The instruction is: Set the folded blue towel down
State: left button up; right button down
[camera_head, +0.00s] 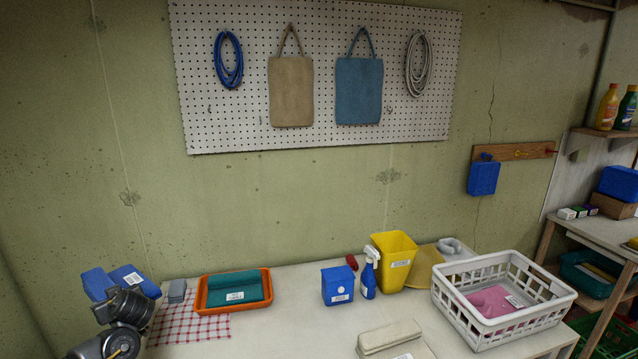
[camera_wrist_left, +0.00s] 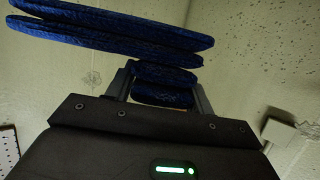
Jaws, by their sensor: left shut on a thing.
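The folded blue towel (camera_head: 98,284) is at the lower left of the head view, above the table's left end. It also spans the top of the left wrist view (camera_wrist_left: 110,30) as several flat dark-blue layers. My left gripper (camera_wrist_left: 163,88) is shut on it, with a finger on each side of the inner folds. In the head view my left wrist covers part of the towel, and the fingertips are hidden there. The towel appears held up, clear of the tabletop. My right gripper is not in view.
An orange tray (camera_head: 203,301) with a teal folded cloth (camera_head: 234,288) stands on a red-checked cloth (camera_head: 172,328). A blue box (camera_head: 337,285), spray bottle (camera_head: 368,276), yellow bin (camera_head: 392,249), beige folded cloth (camera_head: 389,337) and white basket (camera_head: 448,300) occupy the table.

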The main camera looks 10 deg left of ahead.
pick_arm(q)
jog(key=shift+s+d, duration=0.1)
jog(key=shift+s, duration=0.35)
jog(key=w+d+r+m+t+h, duration=0.2)
jog(key=w+d+r, duration=0.15)
jog(key=d, duration=0.55)
jog(key=w+d+r+m+t+h, duration=0.2)
jog(key=d+r+m, duration=0.15)
jog(key=d, duration=0.45)
jog(key=w+d+r+m+t+h, duration=0.15)
jog(key=d+r, duration=0.25)
jog(key=d, duration=0.5)
jog(key=s+d+r+m+t+h, duration=0.1)
jog(key=s+d+r+m+h, duration=0.25)
jog(key=d, duration=0.65)
jog(key=s+d+r+m+t+h, duration=0.2)
jog(key=s+d+r+m+h, duration=0.15)
jog(key=d, duration=0.65)
notch_tip(320, 180, down, 9)
jog(key=b, duration=1)
jog(key=shift+w+a+f+n, duration=0.2)
jog(key=shift+w+a+n, duration=0.1)
